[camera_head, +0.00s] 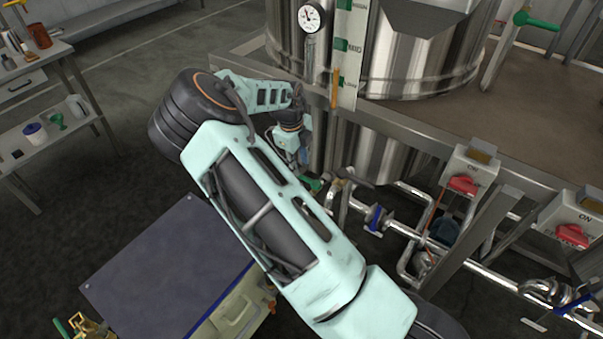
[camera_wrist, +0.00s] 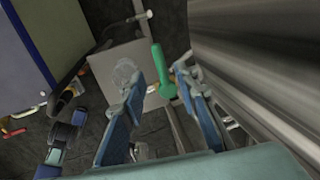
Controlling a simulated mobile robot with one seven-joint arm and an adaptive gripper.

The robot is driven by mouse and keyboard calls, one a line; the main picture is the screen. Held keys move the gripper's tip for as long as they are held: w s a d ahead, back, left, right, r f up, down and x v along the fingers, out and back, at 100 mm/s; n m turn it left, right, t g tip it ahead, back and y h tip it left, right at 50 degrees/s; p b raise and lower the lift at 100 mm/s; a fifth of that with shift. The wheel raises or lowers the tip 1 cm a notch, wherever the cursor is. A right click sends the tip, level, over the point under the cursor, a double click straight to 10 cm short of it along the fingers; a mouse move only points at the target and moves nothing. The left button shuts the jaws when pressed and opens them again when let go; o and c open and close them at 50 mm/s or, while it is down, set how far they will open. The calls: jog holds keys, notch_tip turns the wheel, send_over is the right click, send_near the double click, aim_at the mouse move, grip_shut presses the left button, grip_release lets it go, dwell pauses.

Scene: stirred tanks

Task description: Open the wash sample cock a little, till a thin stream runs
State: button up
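The sample cock shows as a green lever handle (camera_wrist: 163,74) in the wrist view, in front of the open gap between my fingers. Part of the same green handle (camera_head: 313,184) shows in the head view, low beside the tank and just below my gripper (camera_head: 301,158). In the wrist view my gripper (camera_wrist: 158,92) is open, one blue finger on each side of the gap, with nothing visibly held. I cannot tell whether either finger touches the lever. The cock's outlet is not clear, and I see no stream. A clear glass vessel (camera_wrist: 125,73) appears left of the lever, over a grey plate (camera_wrist: 103,66).
The steel tank (camera_head: 385,155) stands right beside my gripper. Pipes with a blue-handled valve (camera_head: 375,217) and red switches (camera_head: 463,184) lie to the right. A dark-topped box (camera_head: 170,265) stands at lower left. A bench (camera_head: 20,70) is at far left, with open floor between.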

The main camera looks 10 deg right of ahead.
aim_at(302, 176)
jog(key=f, duration=0.3)
jog(key=w+f, duration=0.1)
jog(key=f, duration=0.1)
jog(key=shift+d+f, duration=0.35)
jog(key=shift+d, duration=0.05)
jog(key=shift+c, duration=0.7)
jog(key=shift+s, duration=0.1)
grip_shut()
